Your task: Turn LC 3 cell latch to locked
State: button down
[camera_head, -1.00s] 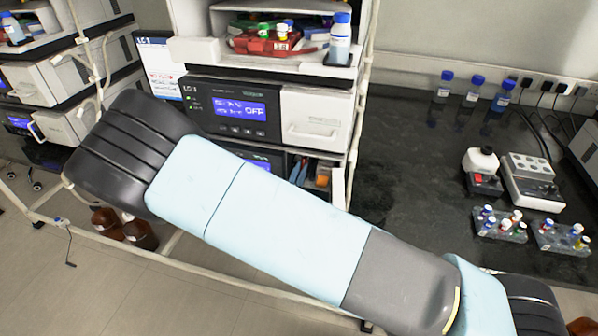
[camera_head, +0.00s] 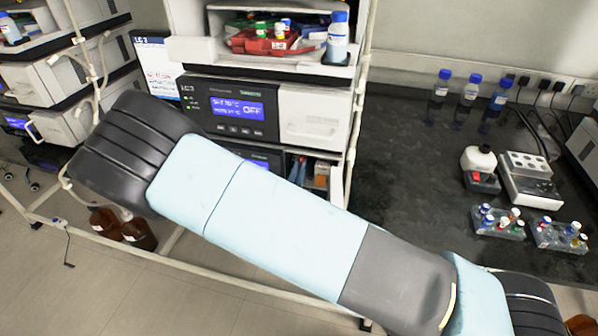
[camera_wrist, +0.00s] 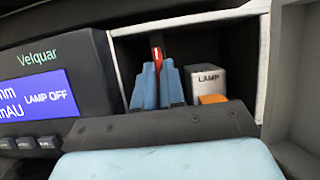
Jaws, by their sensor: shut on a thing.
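The LC 3 stack (camera_head: 315,115) stands left of centre in the head view. Below its upper unit, a detector with an open compartment (camera_head: 322,160) is partly hidden by my arm. In the wrist view, the two blue fingers of my gripper (camera_wrist: 158,82) reach into this compartment (camera_wrist: 245,45). They are shut on a narrow red-tipped lever (camera_wrist: 157,53), apparently the cell latch, which stands nearly upright between them. Its lower part is hidden by the fingers. I cannot read any locked or unlocked mark.
A grey block marked LAMP (camera_wrist: 208,80) sits close right of my fingers, with an orange part (camera_wrist: 213,99) below it. The detector display (camera_wrist: 40,95) reads LAMP OFF. Compartment walls close in on both sides. Bottles (camera_head: 468,90) and vial racks (camera_head: 498,224) stand on the right bench.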

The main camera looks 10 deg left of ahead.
jog(key=c, duration=1.2)
grip_release()
jog(key=v, duration=1.3)
jog(key=shift+s+f, duration=0.25)
jog(key=shift+s, duration=0.1)
